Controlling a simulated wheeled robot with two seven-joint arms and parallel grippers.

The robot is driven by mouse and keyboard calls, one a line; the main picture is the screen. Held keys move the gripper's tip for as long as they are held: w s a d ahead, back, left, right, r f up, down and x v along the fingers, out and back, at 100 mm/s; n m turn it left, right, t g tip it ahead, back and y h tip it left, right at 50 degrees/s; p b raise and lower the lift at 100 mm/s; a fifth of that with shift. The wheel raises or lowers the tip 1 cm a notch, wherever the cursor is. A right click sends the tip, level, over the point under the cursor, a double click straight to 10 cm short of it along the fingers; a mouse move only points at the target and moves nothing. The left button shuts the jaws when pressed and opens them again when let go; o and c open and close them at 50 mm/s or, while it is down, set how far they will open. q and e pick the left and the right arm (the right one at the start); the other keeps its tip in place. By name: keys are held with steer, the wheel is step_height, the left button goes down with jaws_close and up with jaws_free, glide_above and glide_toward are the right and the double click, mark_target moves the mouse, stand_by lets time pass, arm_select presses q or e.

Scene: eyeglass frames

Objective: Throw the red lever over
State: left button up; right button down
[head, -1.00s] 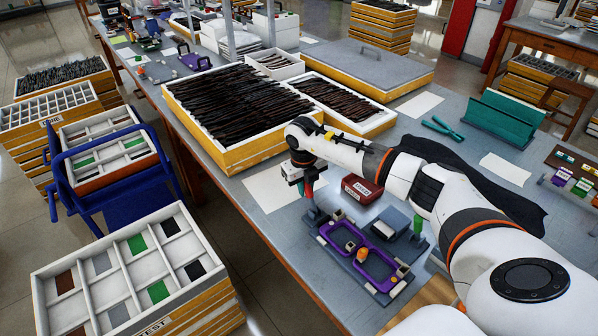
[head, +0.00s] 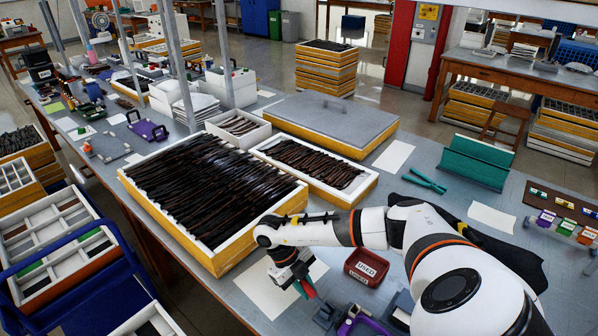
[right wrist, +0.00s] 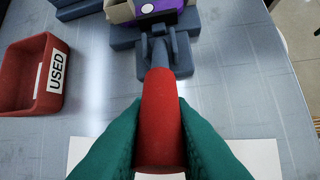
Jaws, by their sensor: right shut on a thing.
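The red lever (right wrist: 160,120) fills the middle of the right wrist view. Its grey stem runs up to a blue-grey hinge block (right wrist: 165,58) at the edge of a fixture with a purple part (right wrist: 155,10). My right gripper (right wrist: 160,135) is shut on the lever, with one teal finger pressed on each side of it. In the head view the right gripper (head: 304,287) is at the table's front, and the red lever (head: 309,289) shows at its fingers. The purple frame (head: 362,325) is cut off by the picture's bottom edge. My left gripper is out of view.
A red box marked USED (head: 366,267) stands just right of the gripper; it also shows in the right wrist view (right wrist: 35,80). A white paper sheet (head: 262,290) lies under the gripper. A large tray of dark frames (head: 135,195) stands behind on the left.

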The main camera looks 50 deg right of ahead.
steer(key=shift+w, duration=0.1)
steer(key=c, duration=1.3)
jaws_free()
steer(key=b+v, duration=0.2)
steer(key=v, duration=1)
steer(key=shift+b, duration=0.4)
